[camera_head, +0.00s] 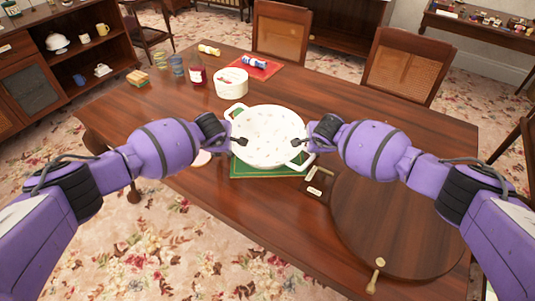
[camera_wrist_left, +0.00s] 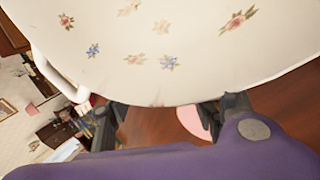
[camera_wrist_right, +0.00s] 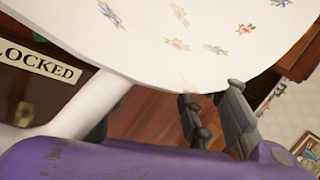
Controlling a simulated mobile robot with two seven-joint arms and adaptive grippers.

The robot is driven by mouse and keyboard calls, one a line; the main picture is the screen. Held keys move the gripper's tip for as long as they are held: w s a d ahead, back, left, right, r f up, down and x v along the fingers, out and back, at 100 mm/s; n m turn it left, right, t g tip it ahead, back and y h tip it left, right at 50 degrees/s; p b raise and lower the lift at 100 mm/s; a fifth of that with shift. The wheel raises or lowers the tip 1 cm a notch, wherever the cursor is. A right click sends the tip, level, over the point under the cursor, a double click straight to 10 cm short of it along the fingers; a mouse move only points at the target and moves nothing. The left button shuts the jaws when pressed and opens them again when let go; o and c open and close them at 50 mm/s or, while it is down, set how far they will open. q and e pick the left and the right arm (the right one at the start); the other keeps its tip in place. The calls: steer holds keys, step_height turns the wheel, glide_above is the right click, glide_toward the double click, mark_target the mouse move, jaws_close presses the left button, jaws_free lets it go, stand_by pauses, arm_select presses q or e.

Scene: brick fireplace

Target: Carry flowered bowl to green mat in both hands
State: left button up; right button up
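The flowered bowl (camera_head: 268,132) is white with small flowers and two side handles. It appears raised over the green mat (camera_head: 240,170), hiding most of it. My left gripper (camera_head: 240,141) is at the bowl's left rim and seems shut on its wall. My right gripper (camera_head: 297,142) is at the right rim, likewise. The bowl fills the upper part of the left wrist view (camera_wrist_left: 180,45) and right wrist view (camera_wrist_right: 190,40), hiding the fingertips partly. Table wood shows below it there.
A box with a "LOCKED" label (camera_head: 318,182) stands right of the mat, near a round dark board (camera_head: 395,225) and a brass key-like piece (camera_head: 376,275). A white container (camera_head: 231,82), jar (camera_head: 197,76) and red mat (camera_head: 266,70) are behind. A pale disc (camera_wrist_left: 192,122) lies left.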

arm_select(q)
steer(key=o, duration=0.4)
steer(key=shift+a+r, duration=0.25)
steer(key=shift+a, duration=0.4)
arm_select(e)
steer(key=shift+d+r, duration=0.15)
steer(key=shift+d, duration=0.4)
arm_select(q)
steer(key=shift+o, duration=1.1)
steer(key=shift+a, duration=0.4)
arm_select(e)
steer(key=shift+d, duration=0.35)
arm_select(q)
steer(key=shift+a+f, duration=0.15)
steer(key=shift+f, duration=0.05)
arm_select(e)
steer(key=o, duration=0.5)
steer(key=shift+d, duration=0.15)
arm_select(q)
steer(key=shift+s+r, duration=0.1)
steer(key=v, duration=1.1)
steer(key=shift+s+r, duration=0.25)
steer(key=shift+s, duration=0.05)
arm_select(e)
steer(key=v, duration=1.2)
steer(key=shift+s, duration=0.1)
